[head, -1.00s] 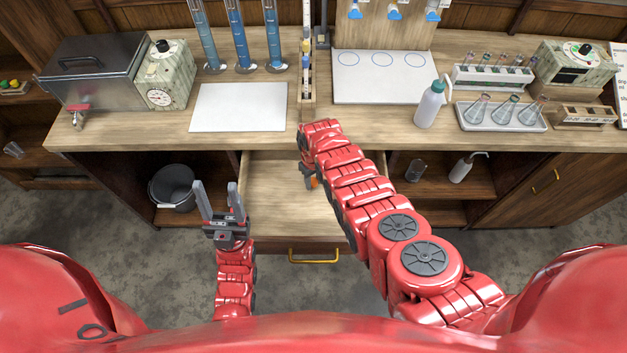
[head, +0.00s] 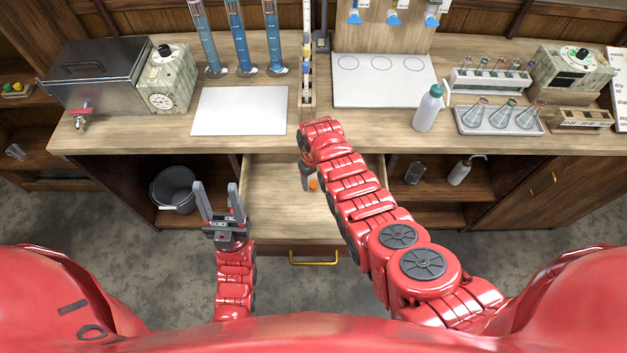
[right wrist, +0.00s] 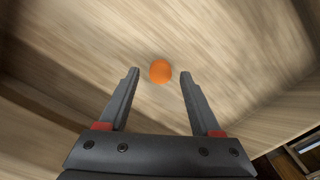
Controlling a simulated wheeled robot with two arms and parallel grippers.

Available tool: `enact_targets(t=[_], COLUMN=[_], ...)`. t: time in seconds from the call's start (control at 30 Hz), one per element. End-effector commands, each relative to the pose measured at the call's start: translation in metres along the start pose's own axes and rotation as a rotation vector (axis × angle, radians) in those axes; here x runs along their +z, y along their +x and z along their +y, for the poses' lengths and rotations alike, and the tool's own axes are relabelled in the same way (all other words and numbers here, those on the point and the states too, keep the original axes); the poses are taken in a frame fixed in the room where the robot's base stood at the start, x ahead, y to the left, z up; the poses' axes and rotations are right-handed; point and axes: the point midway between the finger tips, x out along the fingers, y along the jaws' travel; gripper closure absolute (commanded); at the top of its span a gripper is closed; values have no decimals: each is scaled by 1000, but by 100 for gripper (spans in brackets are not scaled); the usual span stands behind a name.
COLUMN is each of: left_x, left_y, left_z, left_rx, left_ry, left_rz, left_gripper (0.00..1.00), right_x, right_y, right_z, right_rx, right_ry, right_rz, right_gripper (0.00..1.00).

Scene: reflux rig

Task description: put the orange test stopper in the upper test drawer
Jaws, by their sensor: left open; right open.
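The orange test stopper (head: 314,185) lies inside the open upper drawer (head: 275,215), on its wooden floor. In the right wrist view the stopper (right wrist: 160,71) sits just beyond and between the fingertips, apart from both. My right gripper (right wrist: 158,75) is open and empty, reaching down into the drawer. In the head view the right gripper (head: 306,185) is mostly hidden by its own arm, with a finger showing beside the stopper. My left gripper (head: 218,186) is open and empty, in front of the drawer's left side.
The drawer's front has a yellow handle (head: 314,258). The bench top (head: 350,125) above holds a white sheet (head: 238,110), a white board (head: 385,92) and a wash bottle (head: 428,108). A black bucket (head: 175,188) stands on the shelf left of the drawer.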

Motion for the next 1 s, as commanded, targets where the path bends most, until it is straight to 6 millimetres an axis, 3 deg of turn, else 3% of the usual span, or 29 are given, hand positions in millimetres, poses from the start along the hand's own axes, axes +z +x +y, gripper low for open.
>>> enact_targets(t=[0.03,0.27,0.7,1.0], left_x=[-1,0,3,3], left_y=[7,-2,-19,-20], left_z=[0,0,1,1], left_rx=[0,0,0,0], left_ry=[0,0,0,0], left_rz=[0,0,0,0], left_gripper=[45,45,45,45], right_x=[0,-1,-2,1], right_y=[-10,-29,-85,-94], right_z=[0,0,0,0], right_rx=[2,1,1,-1], right_ry=[0,-1,0,0], right_rz=[5,5,6,-1], right_gripper=[35,35,35,35])
